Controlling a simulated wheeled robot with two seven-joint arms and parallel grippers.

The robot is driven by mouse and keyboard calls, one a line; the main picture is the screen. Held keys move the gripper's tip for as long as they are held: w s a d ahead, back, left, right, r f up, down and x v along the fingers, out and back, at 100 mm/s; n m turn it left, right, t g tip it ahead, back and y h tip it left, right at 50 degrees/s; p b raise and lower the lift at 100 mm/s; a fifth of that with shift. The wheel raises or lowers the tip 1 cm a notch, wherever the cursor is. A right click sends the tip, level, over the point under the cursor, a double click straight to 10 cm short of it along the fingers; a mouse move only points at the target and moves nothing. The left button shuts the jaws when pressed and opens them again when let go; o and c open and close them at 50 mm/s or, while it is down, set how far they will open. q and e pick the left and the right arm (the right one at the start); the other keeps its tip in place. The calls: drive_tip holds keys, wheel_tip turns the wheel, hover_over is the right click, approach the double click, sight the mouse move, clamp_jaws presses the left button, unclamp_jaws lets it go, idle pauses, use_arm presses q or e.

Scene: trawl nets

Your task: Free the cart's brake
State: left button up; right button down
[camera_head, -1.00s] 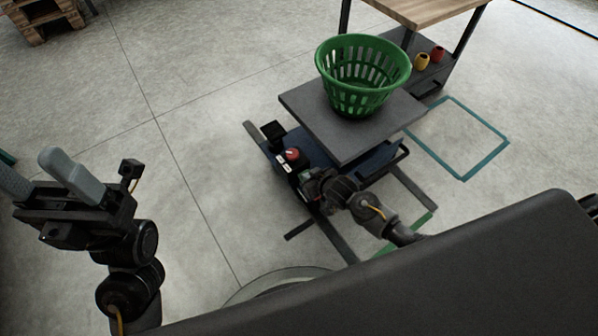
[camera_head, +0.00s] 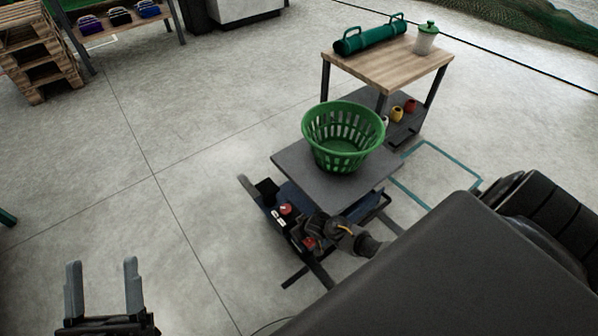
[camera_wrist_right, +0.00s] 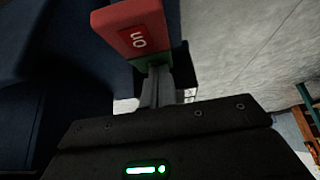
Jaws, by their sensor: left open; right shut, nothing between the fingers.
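The cart has a grey top (camera_head: 290,168) and a dark blue base. A red button (camera_head: 286,209) shows on its near-left end, and a small red part (camera_head: 310,243) shows beside my right gripper (camera_head: 304,236). My left gripper (camera_head: 104,285) is open and empty, over bare floor, away from the cart.
A green basket (camera_head: 343,160) stands on the cart. A wooden-topped table (camera_head: 388,70) behind holds a green roll and a lidded cup, with small pots on its shelf. A teal floor outline (camera_head: 437,172) lies right of the cart.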

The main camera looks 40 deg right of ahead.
sight(308, 240)
drive_tip(key=shift+r, duration=0.15)
drive_tip(key=shift+r+p, duration=0.2)
drive_tip(key=shift+p, duration=0.1)
drive_tip(key=shift+w+r+p, duration=0.25)
drive_tip(key=shift+r+p, duration=0.75)
drive_tip(key=shift+p, duration=0.1)
drive_tip(key=shift+w+r+p, duration=0.15)
drive_tip(key=shift+r+p, duration=0.5)
drive_tip(key=shift+p, duration=0.05)
use_arm(q)
drive_tip(key=w+a+f+n+g+y+p, duration=0.1)
drive_tip(key=w+a+f+g+y, duration=0.15)
drive_tip(key=f+g+y, duration=0.75)
use_arm(e)
drive_tip(key=shift+s+r, duration=0.35)
drive_tip(key=shift+r, duration=0.3)
use_arm(q)
drive_tip(key=s+a+f+n+g+y+p, duration=0.1)
drive_tip(key=s+a+f+n+g+p, duration=0.2)
drive_tip(key=s+a+f+g, duration=0.5)
drive_tip(key=shift+s+a+f+p, duration=0.45)
drive_tip(key=shift+s+a+f, duration=0.65)
drive_tip(key=shift+s+f, duration=0.7)
use_arm(e)
drive_tip(key=v, duration=0.8)
drive_tip(key=shift+s, duration=0.35)
use_arm(q)
drive_tip(key=shift+s+r, duration=0.2)
drive_tip(key=shift+r, duration=0.05)
